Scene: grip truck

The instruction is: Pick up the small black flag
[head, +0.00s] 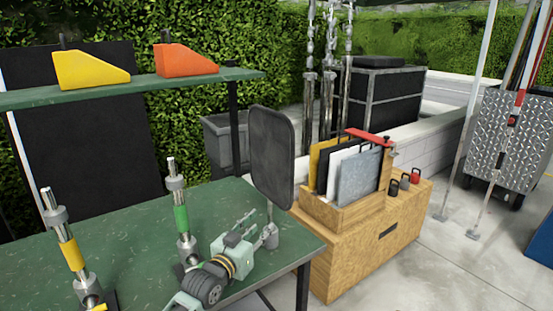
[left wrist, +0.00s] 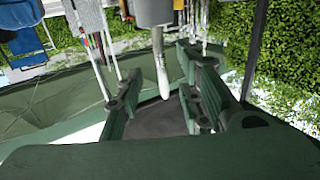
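A small black flag (head: 272,157), a dark panel with rounded corners, stands upright on a thin rod in a grey cylindrical holder (head: 270,236) at the right end of the green table. My left gripper (head: 250,229) is just left of the rod and holder, low over the table. In the left wrist view, the gripper (left wrist: 160,82) has its fingers apart, with the pale rod and grey holder (left wrist: 153,12) showing between or just beyond them. The dark flag (left wrist: 160,117) shows below. I cannot tell whether a finger touches the rod. My right gripper is not in view.
The green table (head: 130,240) also holds a yellow-banded post (head: 70,250) and a green-banded post (head: 181,218). A shelf (head: 130,88) with yellow and orange wedges is behind. A wooden cabinet (head: 370,250) with upright coloured panels stands right of the table.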

